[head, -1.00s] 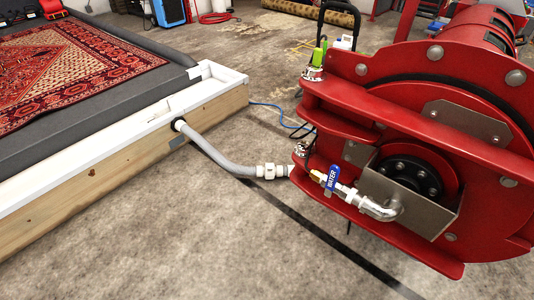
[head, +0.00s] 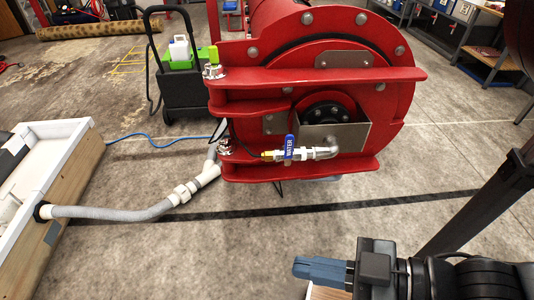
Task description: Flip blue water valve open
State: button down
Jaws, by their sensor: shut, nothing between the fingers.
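The blue water valve handle (head: 289,147), marked WATER, stands upright on a metal pipe fitting at the lower front of the red machine (head: 230,95). A brass fitting (head: 268,155) is on its left and a silver elbow pipe (head: 325,152) on its right. My gripper (head: 296,268) is at the bottom right of the head view, with blue-grey fingers pointing left. It is shut and empty. It is well apart from the valve, lower in the picture and nearer to me.
A grey hose (head: 120,212) runs from the wooden-sided wash pit (head: 55,215) to the machine's lower left. A black-handled cart (head: 180,85) stands behind left. A rolled rug (head: 95,30) lies at the back. The concrete floor before the machine is clear, crossed by a dark strip (head: 400,201).

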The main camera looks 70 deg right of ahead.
jog(key=w+d+f+n+g+h+b, duration=0.1)
jog(key=w+d+f+n+g, duration=0.15)
jog(key=f, duration=0.65)
jog(key=w+d+f+n+g+h+b, duration=0.15)
jog(key=w+f, duration=0.25)
jog(key=f, duration=0.6)
jog(key=w+d+f+g+h, duration=0.3)
jog(key=w+d+f+h, duration=0.15)
jog(key=d+f, duration=0.2)
jog(key=w+d+r+m+g+h+b, duration=0.25)
jog(key=w+d+g+h, duration=0.35)
jog(key=w+d, duration=0.3)
jog(key=w+d+r+m+g+h+b, duration=0.1)
jog(key=w+d+r+m+g+h, duration=0.2)
jog(key=r+m+g, duration=0.3)
notch_tip(320, 180, up, 4)
jog(key=d+g, duration=0.1)
jog(key=g, duration=0.1)
jog(key=shift+g+h, duration=0.3)
jog(key=shift+g, duration=0.1)
jog(key=shift+d, duration=0.1)
